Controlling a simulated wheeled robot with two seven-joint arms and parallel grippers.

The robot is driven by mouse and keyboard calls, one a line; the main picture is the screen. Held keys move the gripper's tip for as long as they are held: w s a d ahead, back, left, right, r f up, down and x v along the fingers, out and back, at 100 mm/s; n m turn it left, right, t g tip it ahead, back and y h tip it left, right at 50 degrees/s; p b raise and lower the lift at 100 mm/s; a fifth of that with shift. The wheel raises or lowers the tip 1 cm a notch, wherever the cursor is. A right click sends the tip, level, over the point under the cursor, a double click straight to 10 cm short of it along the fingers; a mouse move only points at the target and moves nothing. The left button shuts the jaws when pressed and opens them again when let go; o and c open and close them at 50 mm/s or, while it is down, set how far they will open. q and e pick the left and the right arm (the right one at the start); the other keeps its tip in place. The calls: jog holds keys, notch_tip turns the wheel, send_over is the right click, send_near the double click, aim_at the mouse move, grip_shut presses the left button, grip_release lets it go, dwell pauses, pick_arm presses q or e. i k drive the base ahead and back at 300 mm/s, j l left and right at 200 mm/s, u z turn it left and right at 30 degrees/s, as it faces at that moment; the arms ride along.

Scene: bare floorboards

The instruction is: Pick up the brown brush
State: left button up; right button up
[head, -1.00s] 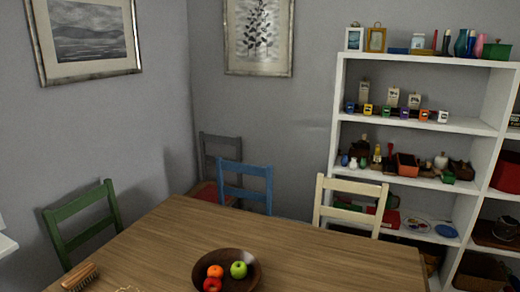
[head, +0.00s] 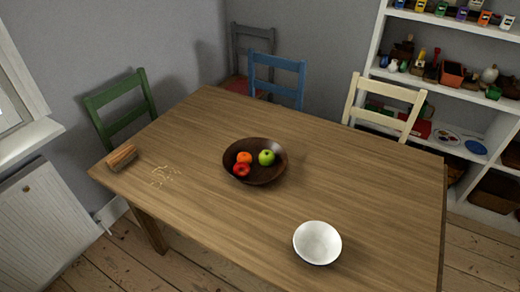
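The brown brush (head: 122,158) lies on the wooden table (head: 200,205) at its left corner, close to the edge, in the head view. It has a wooden back with paler bristles below. Light crumbs or shavings (head: 164,176) lie on the table just right of it. Neither of my grippers shows in the head view.
A dark bowl (head: 256,176) with several fruits stands mid-table, and a white bowl (head: 317,243) stands near the front. Green (head: 124,112), blue (head: 277,80) and cream (head: 385,105) chairs stand behind the table. Bare floor shows in front.

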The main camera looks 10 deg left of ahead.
aim_at(121, 157)
jog(key=u, duration=1.35)
